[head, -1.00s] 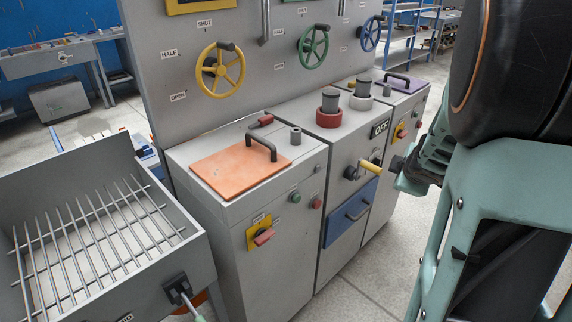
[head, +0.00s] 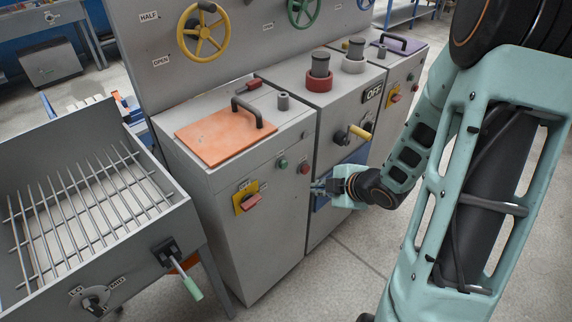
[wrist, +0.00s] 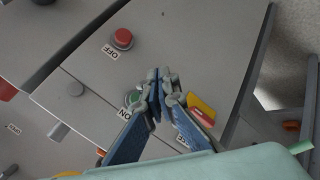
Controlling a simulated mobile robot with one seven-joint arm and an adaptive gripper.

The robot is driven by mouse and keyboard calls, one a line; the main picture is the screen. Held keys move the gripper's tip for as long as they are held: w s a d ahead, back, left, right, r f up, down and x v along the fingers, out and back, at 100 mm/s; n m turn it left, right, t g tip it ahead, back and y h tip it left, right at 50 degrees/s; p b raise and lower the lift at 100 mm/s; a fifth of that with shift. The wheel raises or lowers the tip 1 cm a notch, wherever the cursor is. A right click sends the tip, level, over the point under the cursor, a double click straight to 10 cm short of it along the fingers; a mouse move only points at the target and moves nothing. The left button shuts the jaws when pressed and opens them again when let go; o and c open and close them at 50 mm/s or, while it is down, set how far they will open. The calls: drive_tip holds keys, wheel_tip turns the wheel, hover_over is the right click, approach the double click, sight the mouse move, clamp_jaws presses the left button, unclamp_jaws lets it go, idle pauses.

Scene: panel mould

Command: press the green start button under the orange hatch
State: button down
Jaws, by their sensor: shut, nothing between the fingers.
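The orange hatch (head: 224,134) lies flat on top of the left grey cabinet, its dark handle upright. The green button (head: 283,164) is on that cabinet's front below the hatch, left of a red button (head: 305,168). In the wrist view the green button (wrist: 133,97) sits beside an ON label (wrist: 124,112), partly crowded by my fingers; the red button (wrist: 122,38) has an OFF label. My gripper (head: 316,188) is shut and empty, low and to the right of the green button in the head view. Contact with the cabinet cannot be told. In the wrist view its fingertips (wrist: 158,76) show near the green button.
A yellow plate with a red switch (head: 250,201) is left of the buttons. A yellow-handled lever (head: 360,132) juts from the middle cabinet, with a blue drawer (head: 340,175) below. A grated bin (head: 90,215) stands at left. Floor in front is clear.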

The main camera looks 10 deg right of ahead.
sight(283, 164)
drive_tip(key=shift+w, duration=0.1)
drive_tip(key=w+a+b, duration=0.1)
drive_tip(key=w+a, duration=0.4)
drive_tip(key=w, duration=0.2)
idle(0.4)
drive_tip(key=shift+a, duration=0.1)
idle(1.3)
drive_tip(key=shift+w+a, duration=0.2)
drive_tip(key=shift+w, duration=0.1)
drive_tip(key=shift+w+a+b, duration=0.3)
drive_tip(key=shift+w+a, duration=0.05)
drive_tip(key=shift+w, duration=0.1)
idle(0.9)
drive_tip(key=shift+s, duration=0.1)
drive_tip(key=shift+s+d, duration=0.55)
drive_tip(key=shift+s, duration=0.1)
